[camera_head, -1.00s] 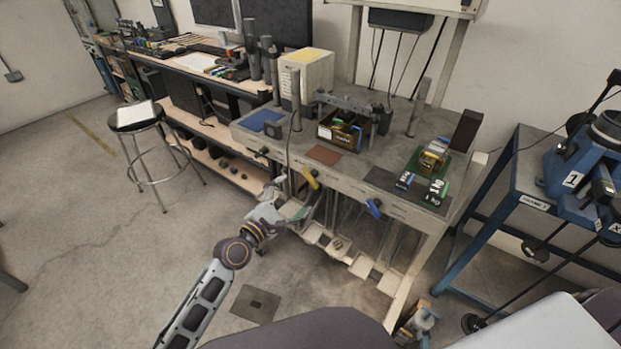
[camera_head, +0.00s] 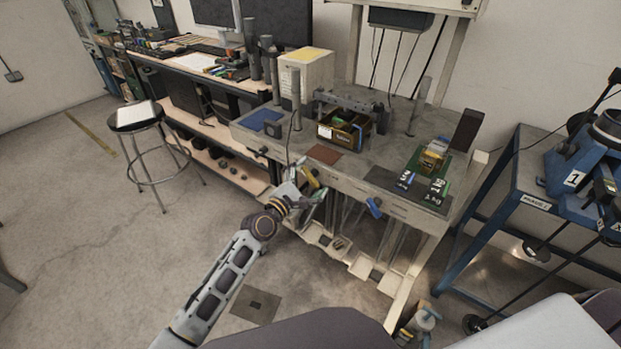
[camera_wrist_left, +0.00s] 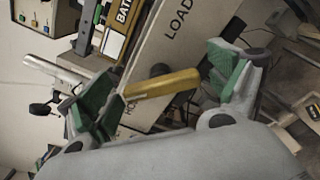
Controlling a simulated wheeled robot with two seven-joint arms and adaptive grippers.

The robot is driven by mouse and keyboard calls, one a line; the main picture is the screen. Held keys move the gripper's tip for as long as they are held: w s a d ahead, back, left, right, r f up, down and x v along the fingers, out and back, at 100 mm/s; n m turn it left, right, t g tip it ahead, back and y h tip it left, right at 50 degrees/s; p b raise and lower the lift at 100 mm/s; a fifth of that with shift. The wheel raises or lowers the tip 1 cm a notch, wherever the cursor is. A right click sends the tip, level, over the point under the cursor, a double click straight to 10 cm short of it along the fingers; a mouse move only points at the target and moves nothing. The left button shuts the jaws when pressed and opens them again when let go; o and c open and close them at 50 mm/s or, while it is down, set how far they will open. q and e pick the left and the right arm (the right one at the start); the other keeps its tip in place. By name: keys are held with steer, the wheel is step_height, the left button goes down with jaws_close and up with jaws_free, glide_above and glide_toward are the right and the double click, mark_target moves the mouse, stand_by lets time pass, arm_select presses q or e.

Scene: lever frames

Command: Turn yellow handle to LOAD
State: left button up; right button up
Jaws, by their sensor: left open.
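The yellow handle (camera_head: 311,177) sits on the front edge of the grey workbench. In the left wrist view the yellow handle (camera_wrist_left: 160,84) lies between two green-padded fingers, and its far end meets a dark pivot on the panel. The word LOAD (camera_wrist_left: 179,19) is printed on the panel above the handle; a second label below is partly hidden. In the head view my left gripper (camera_head: 308,192) is at the handle and partly covers it. My right gripper is not in view.
A blue handle (camera_head: 374,207) sits farther right on the same bench front. The bench top (camera_head: 345,170) carries a box of batteries (camera_head: 341,131) and dark blocks. A stool (camera_head: 137,116) stands at left, a blue stand (camera_head: 500,200) at right.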

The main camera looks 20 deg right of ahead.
arm_select(q)
steer(key=shift+d, duration=0.1)
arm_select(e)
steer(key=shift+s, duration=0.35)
